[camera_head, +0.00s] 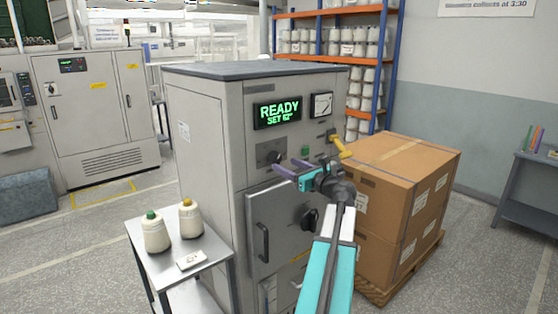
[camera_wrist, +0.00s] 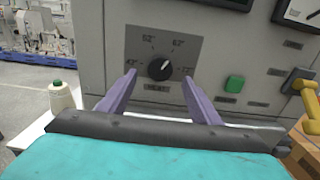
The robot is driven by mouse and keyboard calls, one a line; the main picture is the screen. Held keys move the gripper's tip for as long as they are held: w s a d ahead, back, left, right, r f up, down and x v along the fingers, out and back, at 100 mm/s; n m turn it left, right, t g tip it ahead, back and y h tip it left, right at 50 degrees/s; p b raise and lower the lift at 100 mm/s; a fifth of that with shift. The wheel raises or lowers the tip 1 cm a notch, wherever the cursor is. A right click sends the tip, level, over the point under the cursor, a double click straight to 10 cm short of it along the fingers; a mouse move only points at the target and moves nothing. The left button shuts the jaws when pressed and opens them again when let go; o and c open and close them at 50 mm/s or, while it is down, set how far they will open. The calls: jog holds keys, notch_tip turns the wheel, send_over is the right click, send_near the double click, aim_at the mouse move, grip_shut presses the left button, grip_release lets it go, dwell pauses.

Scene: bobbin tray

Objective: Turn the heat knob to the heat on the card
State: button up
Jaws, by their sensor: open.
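The heat knob (camera_wrist: 160,69) is a round black dial on a dark grey plate marked HEAT, with 42°, 52°, 62° and 72° around it. Its white mark appears to point up and right, toward 62°. The machine's green display (camera_head: 277,113) reads "READY SET 62°". My gripper (camera_wrist: 159,78) is open and empty, its purple fingers to either side of the knob in the wrist view. In the head view my gripper (camera_head: 288,167) is in front of the panel, just below the knob plate (camera_head: 270,152). A white card (camera_head: 191,260) lies on the side table; its writing is too small to read.
Two thread cones, green-topped (camera_head: 155,234) and yellow-topped (camera_head: 190,221), stand on the side table (camera_head: 216,250). A green button (camera_wrist: 235,83) and yellow lever (camera_wrist: 304,92) are right of the knob. Cardboard boxes (camera_head: 405,175) stand right of the machine.

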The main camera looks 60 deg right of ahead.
aim_at(277, 161)
jog(key=shift+p+x, duration=0.65)
jog(key=shift+x, duration=2.15)
jog(key=c, duration=1)
